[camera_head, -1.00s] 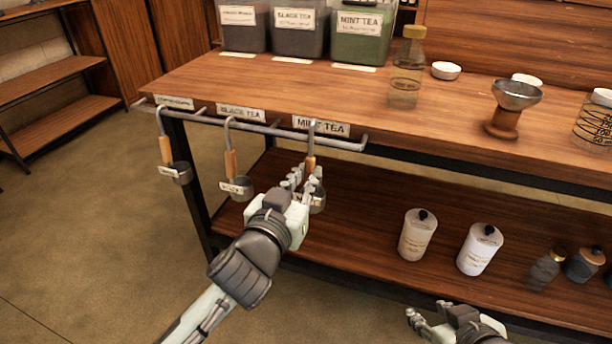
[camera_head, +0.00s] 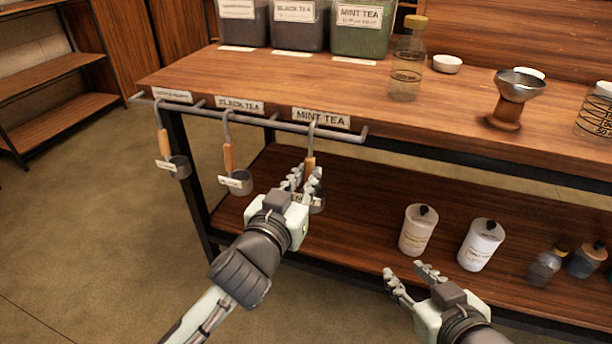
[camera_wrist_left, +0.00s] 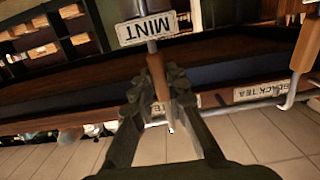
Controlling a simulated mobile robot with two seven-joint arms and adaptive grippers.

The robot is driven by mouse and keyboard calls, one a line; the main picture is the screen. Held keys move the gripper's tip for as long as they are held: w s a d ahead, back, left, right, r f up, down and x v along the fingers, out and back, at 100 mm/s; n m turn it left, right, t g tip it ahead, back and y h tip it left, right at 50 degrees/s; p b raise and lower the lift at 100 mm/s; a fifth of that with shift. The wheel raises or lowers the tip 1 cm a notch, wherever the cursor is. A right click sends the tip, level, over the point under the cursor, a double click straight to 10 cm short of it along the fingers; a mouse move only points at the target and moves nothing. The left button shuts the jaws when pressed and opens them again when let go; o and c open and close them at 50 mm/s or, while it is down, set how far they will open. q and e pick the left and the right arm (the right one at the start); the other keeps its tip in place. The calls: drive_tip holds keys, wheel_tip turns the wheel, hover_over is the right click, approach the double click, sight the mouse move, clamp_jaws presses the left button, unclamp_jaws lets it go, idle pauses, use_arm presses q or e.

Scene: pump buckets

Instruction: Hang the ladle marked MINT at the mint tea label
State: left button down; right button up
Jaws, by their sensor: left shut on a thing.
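The ladle marked MINT (camera_wrist_left: 157,78) has a wooden handle, a metal hook and a white tag, and shows upside down in the left wrist view. In the head view its handle (camera_head: 310,167) hangs upright below the MINT TEA label (camera_head: 321,118). Its hook top meets the rail (camera_head: 270,124); I cannot tell whether the rail bears it. My left gripper (camera_head: 304,182) is shut on this ladle, hiding part of its cup. The fingers (camera_wrist_left: 159,92) close around the handle in the wrist view. My right gripper (camera_head: 413,277) is open and empty before the lower shelf.
Two other ladles hang on the rail, one under the BLACK TEA label (camera_head: 239,105) and one farther left (camera_head: 163,143). Two white bottles (camera_head: 417,230) stand on the lower shelf near my right gripper. A glass bottle (camera_head: 407,65) and a metal funnel (camera_head: 519,86) stand on the tabletop.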

idle(0.3)
use_arm(q)
drive_tip(key=c, duration=1.4)
unclamp_jaws()
drive_tip(key=shift+c, duration=0.2)
drive_tip(key=shift+s, duration=0.1)
drive_tip(key=v, duration=1.1)
drive_tip(key=shift+s, duration=0.4)
